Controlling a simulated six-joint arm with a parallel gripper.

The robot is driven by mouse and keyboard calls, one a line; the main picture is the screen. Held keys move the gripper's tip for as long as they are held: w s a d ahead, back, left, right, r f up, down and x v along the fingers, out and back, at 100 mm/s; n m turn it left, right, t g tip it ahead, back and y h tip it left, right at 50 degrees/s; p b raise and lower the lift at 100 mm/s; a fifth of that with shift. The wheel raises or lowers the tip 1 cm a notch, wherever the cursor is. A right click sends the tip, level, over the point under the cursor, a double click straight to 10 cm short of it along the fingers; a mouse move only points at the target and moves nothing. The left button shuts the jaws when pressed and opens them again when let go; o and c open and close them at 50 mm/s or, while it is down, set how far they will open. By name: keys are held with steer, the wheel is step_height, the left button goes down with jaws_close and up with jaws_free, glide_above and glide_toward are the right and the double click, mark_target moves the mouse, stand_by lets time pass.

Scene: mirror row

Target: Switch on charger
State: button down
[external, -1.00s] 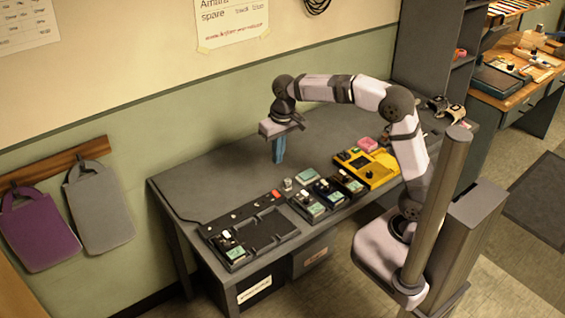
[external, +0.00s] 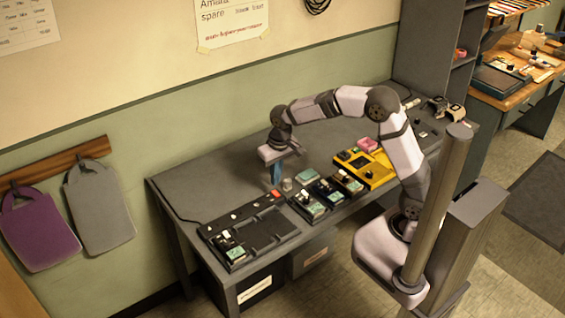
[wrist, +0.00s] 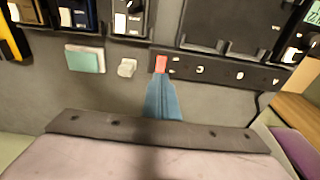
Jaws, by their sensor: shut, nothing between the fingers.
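The charger (external: 262,229) is a black tray with bays at the left end of the bench. A dark module with a green screen (external: 236,253) sits in its left bay. A red switch (external: 275,193) is at the right end of the charger's back strip, and it also shows in the wrist view (wrist: 161,64). My gripper (external: 276,184) points down, shut and empty, its blue fingers just above or beside the switch. In the wrist view the fingertips (wrist: 160,78) reach the switch's near edge. I cannot tell whether they touch it.
A small pale block (external: 287,184) and a teal-topped block (external: 306,175) stand right of the switch. Several dark modules (external: 329,191) and a yellow tray (external: 367,169) with a pink box (external: 368,145) lie further right. The bench behind the charger is mostly clear.

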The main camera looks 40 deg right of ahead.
mark_target(274, 191)
steer(key=shift+w+f, duration=0.15)
steer(key=shift+f, duration=0.85)
steer(key=shift+w+f, duration=0.1)
steer(key=shift+f, duration=0.85)
steer(key=shift+p, duration=0.65)
